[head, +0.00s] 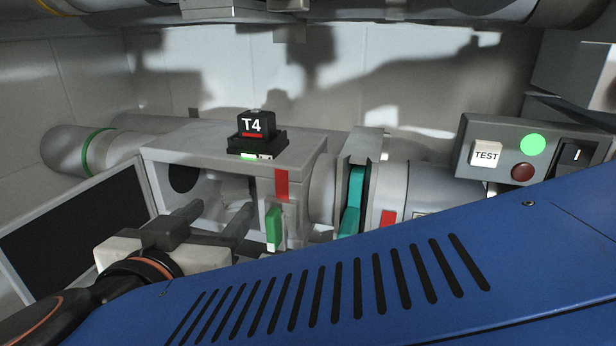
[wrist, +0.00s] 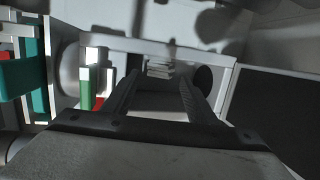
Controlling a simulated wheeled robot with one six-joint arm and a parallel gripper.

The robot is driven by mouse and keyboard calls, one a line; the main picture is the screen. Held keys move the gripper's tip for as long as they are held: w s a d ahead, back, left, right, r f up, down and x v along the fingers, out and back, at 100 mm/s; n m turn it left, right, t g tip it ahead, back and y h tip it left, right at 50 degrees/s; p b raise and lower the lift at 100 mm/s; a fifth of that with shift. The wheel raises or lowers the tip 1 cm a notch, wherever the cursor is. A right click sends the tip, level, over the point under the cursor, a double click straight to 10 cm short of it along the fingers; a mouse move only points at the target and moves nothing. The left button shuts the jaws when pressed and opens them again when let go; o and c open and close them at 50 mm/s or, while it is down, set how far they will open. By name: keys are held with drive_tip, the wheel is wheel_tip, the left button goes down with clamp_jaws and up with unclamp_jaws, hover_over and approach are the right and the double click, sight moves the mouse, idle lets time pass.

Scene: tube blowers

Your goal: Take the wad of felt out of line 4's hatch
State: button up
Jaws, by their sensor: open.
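Line 4's hatch box (head: 225,149) is a grey housing with a black T4 block (head: 255,125) on top. Its front is open, and the dark-faced hatch door (head: 75,235) hangs swung out at the left. My gripper (head: 222,208) is at the opening, with its two fingers apart and pointing in. In the wrist view, the fingers (wrist: 160,80) reach toward the box interior with a gap between them. A small pale, striped patch (wrist: 158,68) shows beyond the fingertips; I cannot tell whether it is felt. No wad is clearly visible in the head view, where the fingers hide part of the interior.
A green latch (head: 273,227) is at the opening's right edge. A teal lever (head: 354,192) stands on the pipe further right. A panel with a TEST button (head: 486,154), lit green lamp (head: 533,145) and dark red lamp (head: 522,172) is at the right.

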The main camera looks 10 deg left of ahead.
sight(231, 198)
drive_tip(key=shift+a+x, duration=0.2)
drive_tip(key=shift+x, duration=4.2)
drive_tip(key=c, duration=0.7)
